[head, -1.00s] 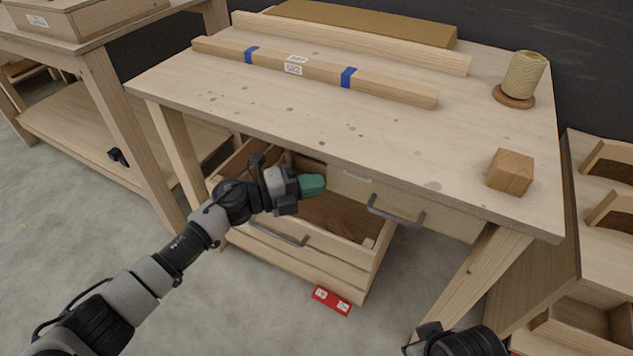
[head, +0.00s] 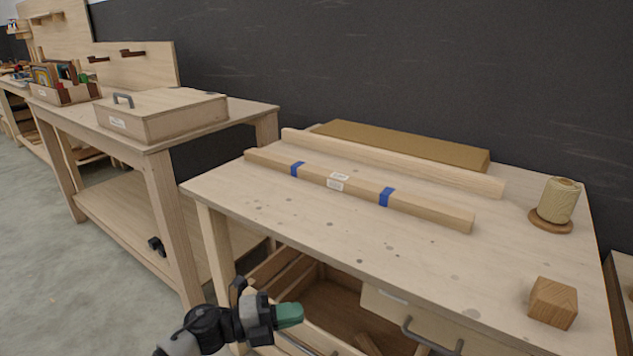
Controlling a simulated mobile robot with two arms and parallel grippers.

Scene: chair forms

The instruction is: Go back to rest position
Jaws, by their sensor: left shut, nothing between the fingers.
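My left gripper (head: 288,315) is at the bottom of the head view, in front of the workbench (head: 300,220) and over the near side of an open wooden drawer or crate (head: 330,300) beneath it. Its green-tipped fingers are shut and empty, pointing right. They look apart from the bench, and I cannot tell whether they touch the drawer. My right gripper is out of view.
On the bench lie a taped wood bundle (head: 415,207), a long plank (head: 400,168), a twine spool (head: 558,200) and a wooden block (head: 553,302). A drawer handle (head: 430,340) sticks out at the front. A second bench with a lidded box (head: 160,115) stands left.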

